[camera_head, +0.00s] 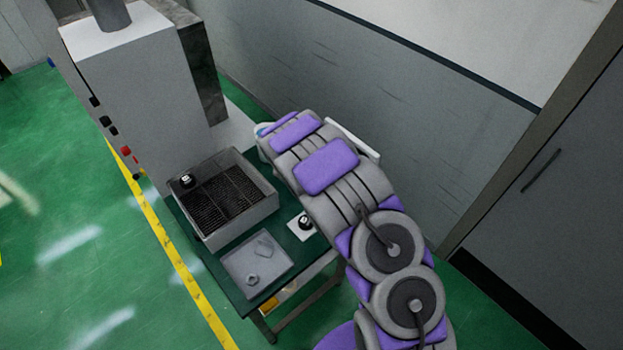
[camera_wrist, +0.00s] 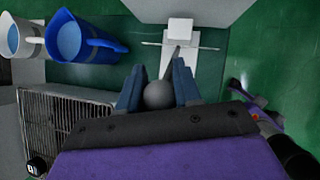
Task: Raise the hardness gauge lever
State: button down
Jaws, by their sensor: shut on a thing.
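The hardness gauge (camera_wrist: 181,32) shows in the wrist view as a white stand with a thin crossbar, at the top centre. Its lever ends in a dark grey ball (camera_wrist: 158,95). My gripper (camera_wrist: 157,80) has its two blue fingers on either side of this ball and is shut on it. A thin dark rod runs from near the ball toward the gauge. In the head view my own arm hides the gripper and the lever; a white edge of the gauge (camera_head: 353,139) shows beyond the arm.
A blue jug (camera_wrist: 84,40) and a white jug (camera_wrist: 22,38) stand left of the gauge. A grey box with a black grille (camera_head: 265,198) and a grey tray (camera_head: 283,261) sit on the green table. A grey wall (camera_head: 420,130) stands behind.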

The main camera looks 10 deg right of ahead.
jog(key=shift+w+d+r+p, duration=0.35)
jog(key=shift+w+d+p, duration=0.3)
jog(key=shift+d, duration=0.2)
jog(key=c, duration=0.8)
grip_release()
jog(key=shift+v, duration=8.65)
